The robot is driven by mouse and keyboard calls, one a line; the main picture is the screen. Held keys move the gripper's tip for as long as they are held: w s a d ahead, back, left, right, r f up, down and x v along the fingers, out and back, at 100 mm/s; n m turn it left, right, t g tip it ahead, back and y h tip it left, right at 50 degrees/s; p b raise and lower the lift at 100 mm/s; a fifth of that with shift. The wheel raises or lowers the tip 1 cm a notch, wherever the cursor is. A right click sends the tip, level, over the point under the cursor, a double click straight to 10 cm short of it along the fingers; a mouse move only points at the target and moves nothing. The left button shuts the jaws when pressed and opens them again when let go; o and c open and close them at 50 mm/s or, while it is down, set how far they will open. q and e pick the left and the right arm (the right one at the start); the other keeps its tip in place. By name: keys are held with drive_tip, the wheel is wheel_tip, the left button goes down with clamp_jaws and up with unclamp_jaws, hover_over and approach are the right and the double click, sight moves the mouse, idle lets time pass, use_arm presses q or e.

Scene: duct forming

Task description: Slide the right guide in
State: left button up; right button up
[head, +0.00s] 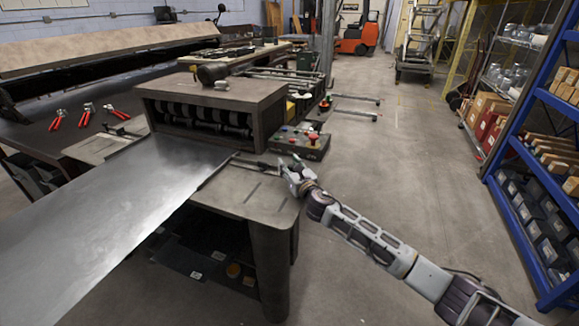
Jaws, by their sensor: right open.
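The right guide (252,163) is a dark bar on the side table of the forming machine, right of the metal sheet. My right gripper (287,172) is at the guide's right end, over the table's right edge. Its jaws are open. The picture is too small to tell whether they touch the guide. The sheet metal (110,215) lies flat and runs up to the rollers of the forming machine (213,100). A gap shows between the guide's bar and part of the sheet's right edge. My left gripper is out of view.
A control box (298,143) with a red button stands just behind my right gripper. Red-handled snips (87,112) lie on the bench at the left. Blue shelves (545,150) stand at the right. The floor between the machine and the shelves is clear.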

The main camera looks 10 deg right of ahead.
drive_tip(key=shift+d, duration=0.1)
drive_tip(key=shift+s+d, duration=0.1)
drive_tip(key=shift+s, duration=0.25)
drive_tip(key=shift+s+d, duration=0.2)
drive_tip(key=shift+s, duration=0.7)
drive_tip(key=shift+s+d, duration=0.25)
drive_tip(key=shift+s, duration=1.3)
drive_tip(key=shift+s+d, duration=0.25)
drive_tip(key=shift+s, duration=1.3)
drive_tip(key=shift+s+d, duration=0.25)
drive_tip(key=shift+s, duration=1.3)
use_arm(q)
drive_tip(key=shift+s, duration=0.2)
use_arm(e)
drive_tip(key=shift+f, duration=0.1)
